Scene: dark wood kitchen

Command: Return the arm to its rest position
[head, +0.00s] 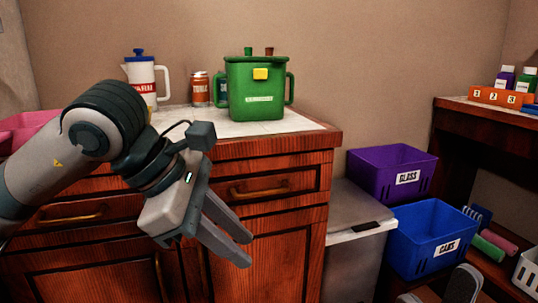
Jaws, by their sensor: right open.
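My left arm comes in from the left in the head view. My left gripper (247,252) hangs in front of the wooden cabinet's drawers, pointing down and to the right. Its two fingers are apart with nothing between them. It is below the countertop and clear of the objects on it. My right gripper (437,292) shows only in part at the bottom edge, lower right, below the blue bin. It is open, and most of it is cut off by the frame.
A green bin (257,95), a white jug (143,82) and a can (200,89) stand on the countertop (285,124). A purple GLASS bin (392,172) and a blue CANS bin (432,238) are at right. A shelf with an orange numbered rack (500,97) is far right.

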